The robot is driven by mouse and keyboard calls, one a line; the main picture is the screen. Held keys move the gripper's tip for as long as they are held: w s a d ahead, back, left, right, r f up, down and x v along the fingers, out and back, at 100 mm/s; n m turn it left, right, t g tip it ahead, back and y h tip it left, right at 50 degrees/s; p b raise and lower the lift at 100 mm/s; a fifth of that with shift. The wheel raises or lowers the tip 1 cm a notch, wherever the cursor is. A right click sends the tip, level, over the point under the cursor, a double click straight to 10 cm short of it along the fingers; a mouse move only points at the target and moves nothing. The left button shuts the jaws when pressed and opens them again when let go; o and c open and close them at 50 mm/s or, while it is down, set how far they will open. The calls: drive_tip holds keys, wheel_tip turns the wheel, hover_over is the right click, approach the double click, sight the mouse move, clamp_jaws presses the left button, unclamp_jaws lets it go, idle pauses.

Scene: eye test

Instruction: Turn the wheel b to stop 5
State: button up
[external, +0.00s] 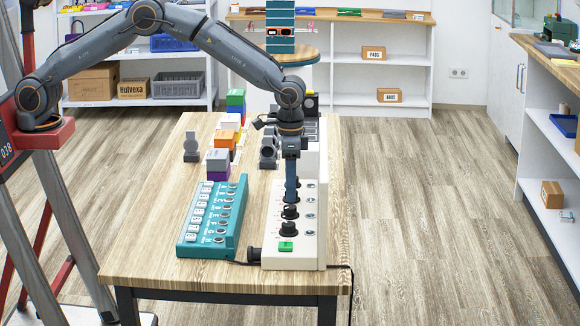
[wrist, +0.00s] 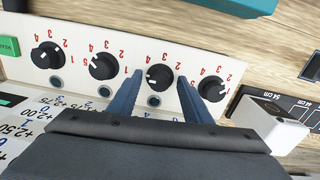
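A white panel (external: 310,250) with a row of black wheels stands at the table's front right. In the wrist view four-stop-and-up number rings in red surround the wheels: a far-left wheel (wrist: 48,56), a second wheel (wrist: 103,66), a third wheel (wrist: 160,77) and a right wheel (wrist: 212,88). I cannot read which is wheel b. My gripper (external: 291,203) points down over the panel; in the wrist view its open blue fingers (wrist: 160,80) lie either side of the third wheel, with gaps visible. Its white mark points lower left; its stop is unclear.
A teal panel (external: 211,222) lies left of the white one on the wooden table (external: 145,250). Coloured blocks (external: 227,137) and grey parts (external: 191,148) stand behind it. A green button (external: 286,246) is at the panel's front. A dark cable (external: 338,267) runs along the front edge.

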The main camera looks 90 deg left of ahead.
drive_tip(key=shift+r+b, duration=0.85)
drive_tip(key=shift+r, duration=3.05)
drive_tip(key=m+p, duration=0.1)
drive_tip(key=m, duration=0.3)
drive_tip(key=shift+r, duration=0.1)
drive_tip(key=m+p, duration=0.1)
drive_tip(key=m, duration=0.3)
drive_tip(key=shift+m+p, duration=0.35)
drive_tip(key=shift+m, duration=0.05)
drive_tip(key=shift+w+f+m, duration=0.1)
drive_tip(key=shift+f+m, duration=0.2)
drive_tip(key=shift+m, duration=0.2)
drive_tip(key=shift+f+p, duration=1.1)
drive_tip(key=shift+f, duration=2.65)
drive_tip(key=shift+c, duration=0.3)
